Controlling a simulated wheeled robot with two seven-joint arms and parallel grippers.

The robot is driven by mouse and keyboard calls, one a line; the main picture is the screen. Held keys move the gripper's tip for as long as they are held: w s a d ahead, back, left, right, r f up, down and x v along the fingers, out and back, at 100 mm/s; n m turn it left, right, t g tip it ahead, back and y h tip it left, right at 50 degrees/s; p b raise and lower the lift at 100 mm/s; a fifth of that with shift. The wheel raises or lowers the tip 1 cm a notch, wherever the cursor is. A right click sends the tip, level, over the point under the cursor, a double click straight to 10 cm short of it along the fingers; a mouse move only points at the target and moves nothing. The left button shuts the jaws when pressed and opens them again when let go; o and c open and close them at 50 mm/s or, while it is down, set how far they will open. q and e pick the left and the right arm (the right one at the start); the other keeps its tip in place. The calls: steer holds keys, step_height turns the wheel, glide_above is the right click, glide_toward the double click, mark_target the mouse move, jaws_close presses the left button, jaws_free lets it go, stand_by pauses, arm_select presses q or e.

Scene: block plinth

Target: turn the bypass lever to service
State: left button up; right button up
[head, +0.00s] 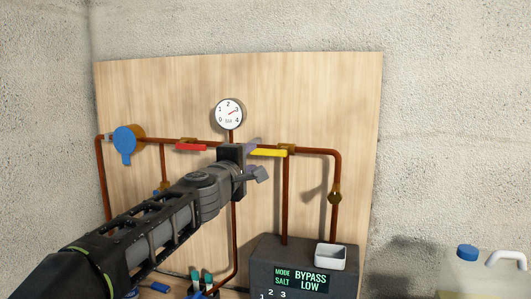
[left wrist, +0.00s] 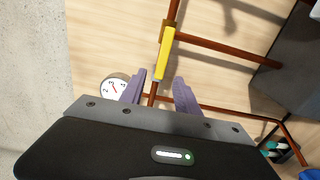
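A yellow lever (head: 270,152) lies level along the copper pipe, right of the gauge. A red lever (head: 191,147) lies level on the same pipe run, left of the gauge. No label on either lever is readable. My left gripper (head: 257,160) is open at the free left end of the yellow lever. In the left wrist view the yellow lever (left wrist: 164,52) points down toward the gap between the spread fingers (left wrist: 159,90); contact cannot be told. The dark control box (head: 257,258) shows "MODE BYPASS" and "SALT LOW". My right gripper is not in view.
The pipes are mounted on a wooden board (head: 340,90). A round gauge (head: 229,114) stands above my gripper. A blue-handled valve (head: 125,140) is at the left. A jug (head: 480,275) with a blue cap stands at the lower right.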

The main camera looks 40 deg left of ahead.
mark_target(258, 152)
arm_select(q)
steer(key=p+x, duration=0.1)
steer(key=x, duration=0.7)
steer(key=shift+f, duration=0.1)
steer(key=shift+c, duration=0.6)
jaws_close()
stand_by(0.8)
